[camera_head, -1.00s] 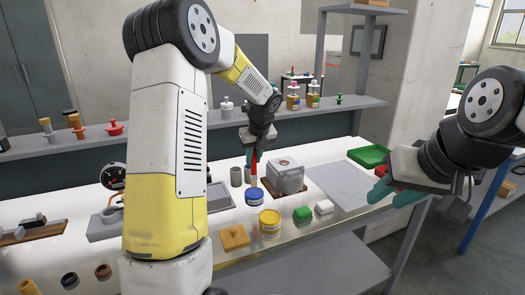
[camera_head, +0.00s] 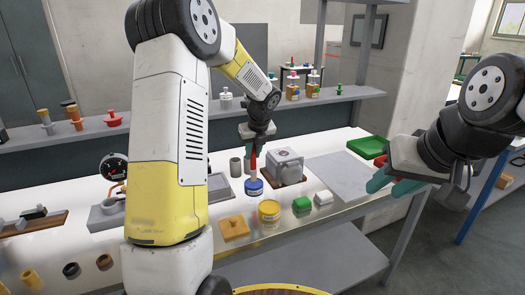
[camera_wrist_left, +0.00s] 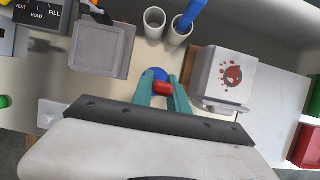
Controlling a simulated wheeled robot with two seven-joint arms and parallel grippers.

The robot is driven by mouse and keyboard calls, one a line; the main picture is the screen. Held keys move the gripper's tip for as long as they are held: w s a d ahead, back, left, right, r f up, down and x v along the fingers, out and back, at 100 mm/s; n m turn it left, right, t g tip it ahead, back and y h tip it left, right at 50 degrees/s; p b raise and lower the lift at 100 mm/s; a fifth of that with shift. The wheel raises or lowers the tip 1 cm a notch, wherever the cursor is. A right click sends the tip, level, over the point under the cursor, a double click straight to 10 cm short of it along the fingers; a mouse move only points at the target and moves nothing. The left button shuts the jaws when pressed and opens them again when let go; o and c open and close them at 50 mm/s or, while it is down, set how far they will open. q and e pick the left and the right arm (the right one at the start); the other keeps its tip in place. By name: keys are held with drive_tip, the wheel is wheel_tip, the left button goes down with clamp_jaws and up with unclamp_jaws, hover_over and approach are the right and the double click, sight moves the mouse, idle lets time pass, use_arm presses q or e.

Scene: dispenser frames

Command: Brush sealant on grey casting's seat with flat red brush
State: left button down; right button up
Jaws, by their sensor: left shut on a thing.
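My left gripper (camera_head: 256,150) is shut on the red handle of the brush (camera_head: 253,162) and holds it upright over the blue tin (camera_head: 254,188). The brush's lower end is at the tin's mouth; I cannot tell how deep it reaches. In the left wrist view the teal fingers (camera_wrist_left: 163,92) close around the red handle (camera_wrist_left: 163,87), with the blue tin partly hidden behind. The grey casting (camera_head: 286,164) stands right of the tin on a brown base. Its top shows a red patch (camera_wrist_left: 232,77) in the wrist view. My right gripper (camera_head: 392,184) looks open and empty, at the right.
Grey cups (camera_head: 236,167) are left of the brush. A green tray (camera_head: 367,147) lies at the back right. A grey mat (camera_head: 340,174) is clear.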

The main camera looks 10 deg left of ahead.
use_arm(q)
drive_tip(key=shift+f, duration=0.6)
idle(1.1)
drive_tip(key=shift+r, duration=0.15)
drive_tip(key=shift+r, duration=3.45)
